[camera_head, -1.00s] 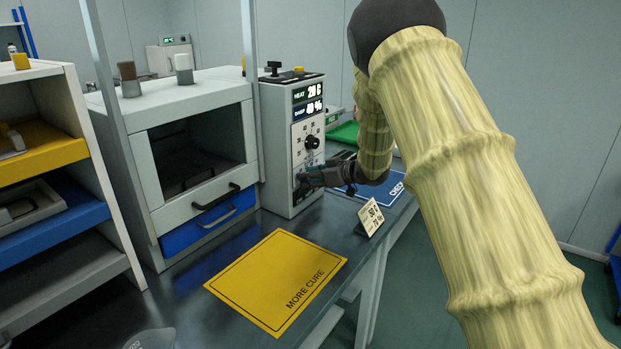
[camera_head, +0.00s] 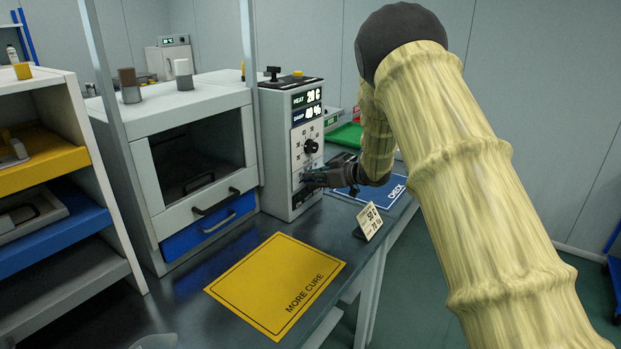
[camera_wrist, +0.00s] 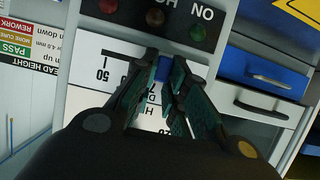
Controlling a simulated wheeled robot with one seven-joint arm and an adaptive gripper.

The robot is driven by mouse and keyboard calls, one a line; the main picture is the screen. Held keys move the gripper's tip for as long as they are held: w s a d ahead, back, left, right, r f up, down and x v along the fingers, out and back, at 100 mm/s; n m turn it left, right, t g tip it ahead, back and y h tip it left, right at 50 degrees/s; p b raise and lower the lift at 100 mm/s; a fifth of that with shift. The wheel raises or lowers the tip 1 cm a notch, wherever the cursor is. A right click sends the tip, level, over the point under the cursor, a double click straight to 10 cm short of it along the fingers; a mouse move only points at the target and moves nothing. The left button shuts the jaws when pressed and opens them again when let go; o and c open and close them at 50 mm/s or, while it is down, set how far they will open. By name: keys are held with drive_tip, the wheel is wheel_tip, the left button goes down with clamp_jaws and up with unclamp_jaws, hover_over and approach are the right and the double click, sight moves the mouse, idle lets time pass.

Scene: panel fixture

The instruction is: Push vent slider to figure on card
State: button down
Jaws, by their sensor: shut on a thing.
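The white control panel box (camera_head: 287,155) stands on the bench, with lit HEAT and DAMP displays and a black dial. HEAT reads about 20 C; DAMP seems to read 40 %. My gripper (camera_head: 310,178) is at the lower front of this box. In the wrist view my gripper (camera_wrist: 165,92) is closed around a small blue piece, apparently the vent slider (camera_wrist: 160,72), mostly hidden by the fingers. A white scale plate (camera_wrist: 100,68) with figures such as 50 and 70 lies behind the fingers. The small card (camera_head: 368,221) stands tilted on the bench and seems to read 50 C and 70 %.
A grey chamber (camera_head: 190,150) with drawers stands left of the box. A yellow MORE CURE mat (camera_head: 262,280) lies in front, and a blue CHECK mat (camera_head: 385,194) lies right, behind the card. Shelves (camera_head: 60,190) stand far left.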

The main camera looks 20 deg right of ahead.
drive_tip(key=shift+w+d, duration=0.25)
drive_tip(key=shift+d, duration=0.05)
drive_tip(key=c, duration=1.4)
unclamp_jaws()
drive_tip(key=shift+c, duration=0.2)
drive_tip(key=shift+s, duration=0.1)
drive_tip(key=v, duration=1.2)
